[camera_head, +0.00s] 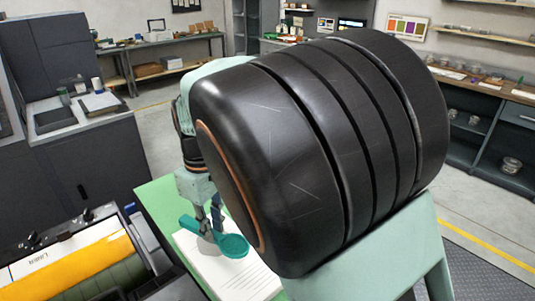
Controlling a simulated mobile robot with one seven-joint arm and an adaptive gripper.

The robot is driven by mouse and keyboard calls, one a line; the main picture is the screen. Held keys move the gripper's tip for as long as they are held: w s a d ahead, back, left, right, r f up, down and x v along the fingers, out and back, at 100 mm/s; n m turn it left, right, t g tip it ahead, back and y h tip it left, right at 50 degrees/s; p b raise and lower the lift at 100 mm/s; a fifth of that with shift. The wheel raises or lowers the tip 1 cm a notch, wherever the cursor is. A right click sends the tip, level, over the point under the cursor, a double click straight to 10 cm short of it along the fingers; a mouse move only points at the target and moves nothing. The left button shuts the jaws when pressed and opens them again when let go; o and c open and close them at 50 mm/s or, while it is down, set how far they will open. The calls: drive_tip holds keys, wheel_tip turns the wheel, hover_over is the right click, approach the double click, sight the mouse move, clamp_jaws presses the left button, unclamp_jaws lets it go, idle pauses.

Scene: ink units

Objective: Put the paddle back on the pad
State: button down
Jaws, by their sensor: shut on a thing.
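The paddle is teal, with a round dished end (235,247) and a short handle (189,223). My gripper (210,226) points down and is shut on the paddle, between the handle's end and the round end. The paddle is over a white pad (245,284) with lines of print, which lies on a green surface (152,194). I cannot tell whether the paddle touches the pad or hangs just above it. My large black arm link hides the right part of the pad and the green surface.
A dark machine with a yellow roller (75,268) stands at the lower left, close beside the green surface. A dark cabinet with a grey top (80,112) is behind it. Shelves (490,110) line the right wall, and a workbench (165,55) stands at the back.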

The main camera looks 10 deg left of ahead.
sight(215, 235)
drive_tip(key=shift+w+a+f, duration=0.1)
drive_tip(key=shift+w+f, duration=0.55)
drive_tip(key=shift+f, duration=0.15)
drive_tip(key=shift+w+a+f+b, duration=0.1)
drive_tip(key=shift+w+f+b, duration=0.05)
drive_tip(key=shift+f+b, duration=0.65)
drive_tip(key=shift+w+f+b, duration=0.1)
drive_tip(key=shift+f+b, duration=0.55)
drive_tip(key=shift+f, duration=0.25)
drive_tip(key=shift+f, duration=0.15)
drive_tip(key=c, duration=1.8)
unclamp_jaws()
wheel_tip(215, 235, up, 12)
drive_tip(key=shift+r, duration=0.15)
